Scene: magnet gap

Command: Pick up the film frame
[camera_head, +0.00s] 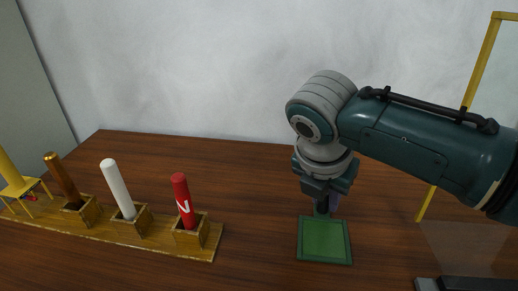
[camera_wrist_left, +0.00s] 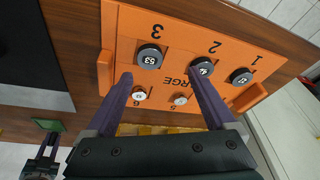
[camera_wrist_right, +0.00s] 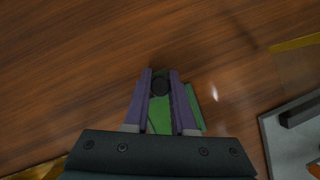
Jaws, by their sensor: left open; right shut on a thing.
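A tall thin yellow frame (camera_head: 487,60), which may be the film frame, stands at the right in the head view, partly behind my right arm. A yellow-edged brownish pane (camera_wrist_right: 298,62) shows at the right of the right wrist view; I cannot tell if it belongs to that frame. My right gripper (camera_head: 322,203) is shut on a small dark round-topped thing (camera_wrist_right: 160,86) at the green square pad (camera_head: 325,242), apart from the yellow frame. My left gripper (camera_wrist_left: 161,76) is open and empty over an orange numbered panel (camera_wrist_left: 180,28).
A wooden rack (camera_head: 105,233) at the left holds brown, white and red rods (camera_head: 182,200) in square holders. Several dark round pieces (camera_wrist_left: 150,56) sit on the orange panel. A grey tray (camera_wrist_right: 277,140) lies right of the pad. The table between rack and pad is clear.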

